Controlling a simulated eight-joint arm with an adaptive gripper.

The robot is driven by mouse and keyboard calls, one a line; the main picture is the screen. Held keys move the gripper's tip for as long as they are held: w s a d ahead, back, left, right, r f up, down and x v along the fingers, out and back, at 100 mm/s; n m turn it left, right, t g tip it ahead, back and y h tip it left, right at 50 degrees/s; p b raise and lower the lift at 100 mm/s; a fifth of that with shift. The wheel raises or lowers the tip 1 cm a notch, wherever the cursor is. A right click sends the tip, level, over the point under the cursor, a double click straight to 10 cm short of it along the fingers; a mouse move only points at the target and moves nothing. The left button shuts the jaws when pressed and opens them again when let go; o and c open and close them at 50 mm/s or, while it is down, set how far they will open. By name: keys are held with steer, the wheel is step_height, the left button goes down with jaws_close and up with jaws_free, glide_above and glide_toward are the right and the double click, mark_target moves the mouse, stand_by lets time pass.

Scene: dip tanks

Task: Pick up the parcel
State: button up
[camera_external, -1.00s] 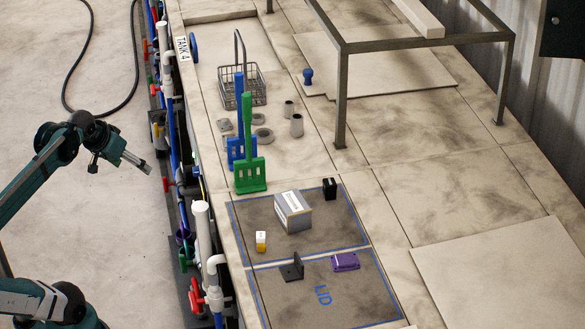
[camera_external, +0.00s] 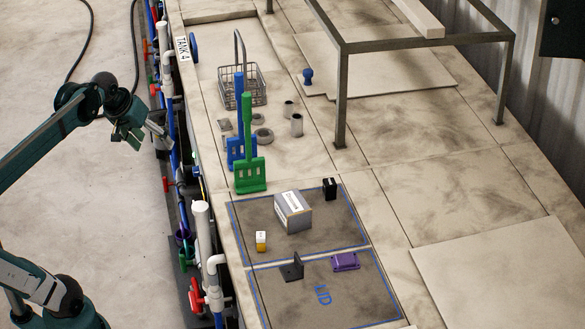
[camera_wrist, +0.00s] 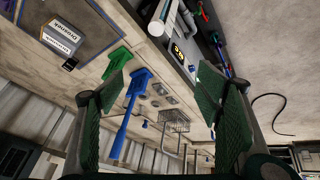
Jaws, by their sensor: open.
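The parcel appears to be the grey box with a white label (camera_external: 293,212), upright on the dark blue-edged mat on the bench. In the wrist view the same labelled box (camera_wrist: 66,36) shows at the upper left, tilted in the picture. My gripper (camera_external: 159,136) is left of the bench edge in the external view, well apart from the box. In the wrist view its two green fingers (camera_wrist: 165,95) are spread wide with nothing between them. Their tips point toward the bench and pipes.
A green paddle (camera_external: 248,150) and a blue paddle (camera_external: 239,130) stand behind the box. A yellow-white block (camera_external: 261,241), a black block (camera_external: 330,189), a purple part (camera_external: 345,262) and a dark bracket (camera_external: 292,268) lie nearby. Pipes and valves (camera_external: 203,240) line the bench's left edge.

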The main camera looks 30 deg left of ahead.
steer(key=w+d+r+n+g+h+p, duration=0.1)
steer(key=w+d+n+g+p, duration=0.15)
steer(key=w+d, duration=0.3)
steer(key=w+d+r+n+g+h+p, duration=0.1)
steer(key=w+d+r+p, duration=0.1)
steer(key=w+d+p, duration=0.4)
steer(key=n+g+p, duration=0.5)
steer(key=p, duration=0.2)
glide_above(292, 201)
steer(key=w+a, duration=0.1)
steer(key=a, duration=0.1)
steer(key=shift+h, duration=0.3)
steer(key=f, duration=1.6)
steer(key=shift+w, duration=0.2)
steer(key=shift+f, duration=0.45)
steer(key=shift+x, duration=1.3)
steer(key=shift+p+x, duration=0.4)
steer(key=shift+x, duration=2.15)
